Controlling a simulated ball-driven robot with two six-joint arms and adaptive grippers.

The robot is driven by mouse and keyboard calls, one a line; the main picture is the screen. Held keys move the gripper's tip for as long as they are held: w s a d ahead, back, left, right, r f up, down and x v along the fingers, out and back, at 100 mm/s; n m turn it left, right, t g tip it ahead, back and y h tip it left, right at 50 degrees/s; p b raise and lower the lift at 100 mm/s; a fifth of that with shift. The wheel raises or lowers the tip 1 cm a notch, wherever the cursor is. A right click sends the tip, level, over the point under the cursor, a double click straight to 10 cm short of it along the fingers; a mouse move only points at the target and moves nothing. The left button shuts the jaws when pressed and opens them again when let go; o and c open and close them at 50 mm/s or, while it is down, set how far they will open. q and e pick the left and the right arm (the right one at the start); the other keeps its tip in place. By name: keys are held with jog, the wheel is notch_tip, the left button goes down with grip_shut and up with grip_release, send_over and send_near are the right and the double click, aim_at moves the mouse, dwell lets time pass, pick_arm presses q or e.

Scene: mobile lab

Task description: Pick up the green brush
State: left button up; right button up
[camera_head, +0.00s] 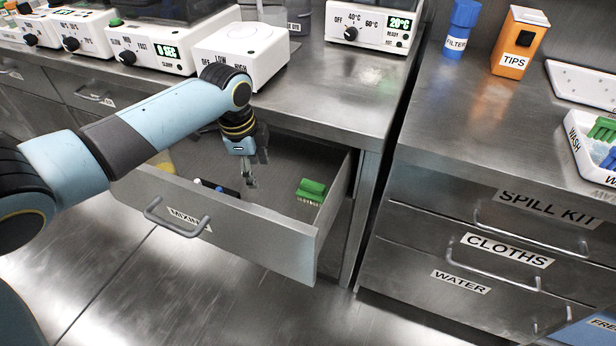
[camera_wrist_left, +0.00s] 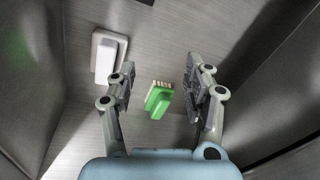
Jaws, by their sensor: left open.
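The green brush (camera_head: 311,188), with pale bristles, lies in the open drawer near its right wall. My left gripper (camera_head: 250,180) points down into the drawer, to the left of the brush in the head view. In the left wrist view the brush (camera_wrist_left: 157,100) shows between the two spread fingers of my left gripper (camera_wrist_left: 161,78). The fingers are open and empty, and the brush appears to lie below them, apart. My right gripper is not in view.
The drawer front (camera_head: 215,222), labelled MIXING, stands pulled out. A white block-like object (camera_wrist_left: 106,52) lies in the drawer in the left wrist view. A WASH tray (camera_head: 584,155) with another green item stands on the right counter.

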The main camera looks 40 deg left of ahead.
aim_at(309, 187)
pick_arm(q)
jog(key=w+d+m+b, duration=0.1)
jog(key=d, duration=0.1)
jog(key=w+d+f+m+t+h+b, duration=0.1)
jog(key=w+d, duration=0.1)
jog(key=d, duration=0.1)
jog(key=w+d+m+t+h+b, duration=0.1)
jog(key=d, duration=0.1)
jog(key=shift+w+d+f+m, duration=0.15)
jog(key=shift+w+d+m, duration=0.05)
jog(key=shift+m, duration=0.1)
jog(key=shift+w+d+f+t+h+b, duration=0.1)
jog(key=shift+w+d+t+h+b, duration=0.1)
jog(key=shift+d+t+h+b, duration=0.15)
jog(key=b+x, duration=0.2)
jog(key=x, duration=0.4)
jog(key=shift+w+d+f, duration=0.2)
jog(key=shift+w, duration=0.05)
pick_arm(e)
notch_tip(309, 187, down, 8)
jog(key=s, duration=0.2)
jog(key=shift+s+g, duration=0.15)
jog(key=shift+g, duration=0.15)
pick_arm(q)
jog(key=c, duration=0.8)
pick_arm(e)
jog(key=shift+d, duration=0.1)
